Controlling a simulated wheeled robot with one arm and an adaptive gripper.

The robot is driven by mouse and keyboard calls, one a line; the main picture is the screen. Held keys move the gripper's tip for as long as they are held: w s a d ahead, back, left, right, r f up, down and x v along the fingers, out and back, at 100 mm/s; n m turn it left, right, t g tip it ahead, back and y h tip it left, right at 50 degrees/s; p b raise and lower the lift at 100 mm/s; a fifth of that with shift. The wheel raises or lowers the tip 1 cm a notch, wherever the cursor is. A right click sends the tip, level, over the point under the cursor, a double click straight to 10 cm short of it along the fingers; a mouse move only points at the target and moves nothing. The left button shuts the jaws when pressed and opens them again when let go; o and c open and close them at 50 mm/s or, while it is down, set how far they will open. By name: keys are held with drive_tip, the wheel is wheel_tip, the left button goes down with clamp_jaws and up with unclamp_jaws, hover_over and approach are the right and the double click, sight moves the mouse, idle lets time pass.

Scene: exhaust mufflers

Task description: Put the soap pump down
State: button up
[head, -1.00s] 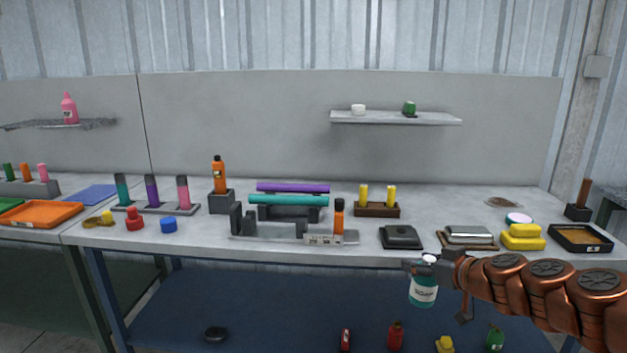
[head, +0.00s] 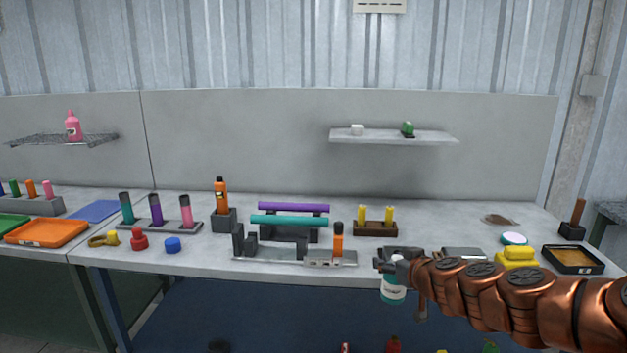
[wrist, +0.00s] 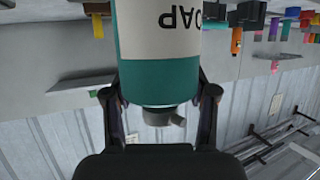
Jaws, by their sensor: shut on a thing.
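The soap pump (head: 393,292) is a teal bottle with a white label, hanging in front of the workbench's front edge in the head view. My gripper (head: 393,260) is shut on it near its top. In the wrist view the soap pump (wrist: 158,50) appears upside down, with "OAP" readable on the label. The two fingers of my gripper (wrist: 160,112) flank its neck and pump head. My arm reaches in from the right and hides part of the bench front. The bottle's base is clear of the bench top.
The workbench (head: 190,258) holds a rack with purple and teal tubes (head: 290,221), a yellow block (head: 516,257) and a black tray (head: 572,260). A wall shelf (head: 395,137) carries a white and a green item.

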wheel_tip(320, 180, up, 5)
drive_tip(key=p, duration=0.3)
drive_tip(key=shift+f, duration=0.15)
drive_tip(key=m+h, duration=0.6)
drive_tip(key=h, duration=0.1)
drive_tip(key=shift+w+a, duration=0.15)
drive_tip(key=shift+w, duration=0.05)
drive_tip(key=shift+s+m+h, duration=0.2)
drive_tip(key=shift+m+h, duration=0.2)
drive_tip(key=shift+h, duration=0.1)
drive_tip(key=shift+d, duration=0.2)
idle(0.4)
